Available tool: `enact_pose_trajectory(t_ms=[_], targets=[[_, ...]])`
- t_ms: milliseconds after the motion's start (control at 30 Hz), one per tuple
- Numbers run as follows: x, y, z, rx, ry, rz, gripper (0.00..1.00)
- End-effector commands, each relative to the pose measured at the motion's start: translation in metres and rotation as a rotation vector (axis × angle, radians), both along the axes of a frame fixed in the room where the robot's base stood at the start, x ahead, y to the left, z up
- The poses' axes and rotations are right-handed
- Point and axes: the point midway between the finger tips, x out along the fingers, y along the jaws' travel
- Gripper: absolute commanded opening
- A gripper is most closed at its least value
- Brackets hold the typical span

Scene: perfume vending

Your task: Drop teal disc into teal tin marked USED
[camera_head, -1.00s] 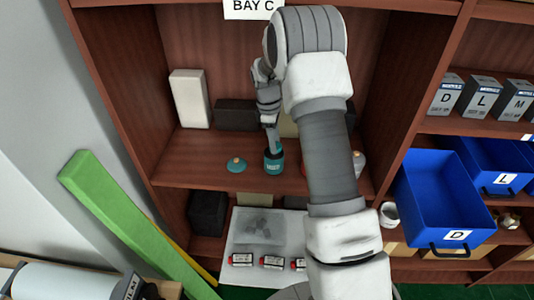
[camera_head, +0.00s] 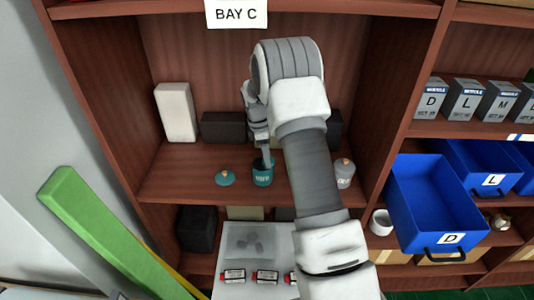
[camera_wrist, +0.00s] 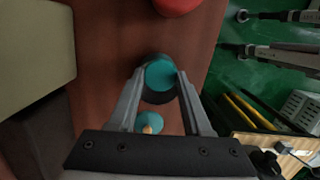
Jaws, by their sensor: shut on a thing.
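The teal tin (camera_head: 262,177), with small pale lettering, stands upright on the middle shelf of the bay. My gripper (camera_head: 266,162) points down with its fingertips at the tin's mouth. In the wrist view my gripper (camera_wrist: 161,78) is shut on the teal disc (camera_wrist: 160,73), which sits between the fingertips. The dark side of the tin (camera_wrist: 158,97) shows just below the disc. I cannot tell whether the disc is above the rim or inside it. A teal lid with a knob (camera_head: 225,178) lies on the shelf left of the tin; it also shows in the wrist view (camera_wrist: 149,123).
A grey lidded tin (camera_head: 344,174) stands to the right on the same shelf. A white box (camera_head: 176,112) and dark boxes (camera_head: 223,128) stand behind. A red object (camera_wrist: 178,5) is at the wrist view's top edge. Blue bins (camera_head: 430,200) are at right.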

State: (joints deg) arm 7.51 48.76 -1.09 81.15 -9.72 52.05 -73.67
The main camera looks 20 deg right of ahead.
Motion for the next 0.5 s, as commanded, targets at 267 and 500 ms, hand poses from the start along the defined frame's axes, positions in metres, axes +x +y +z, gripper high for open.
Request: enact_pose_trajectory(t_ms=[267, 500], targets=[[0.0001, 0.0003, -0.0016, 0.0, 0.0, 0.0, 0.0], [0.0, 0.0003, -0.0015, 0.0, 0.0, 0.0, 0.84]])
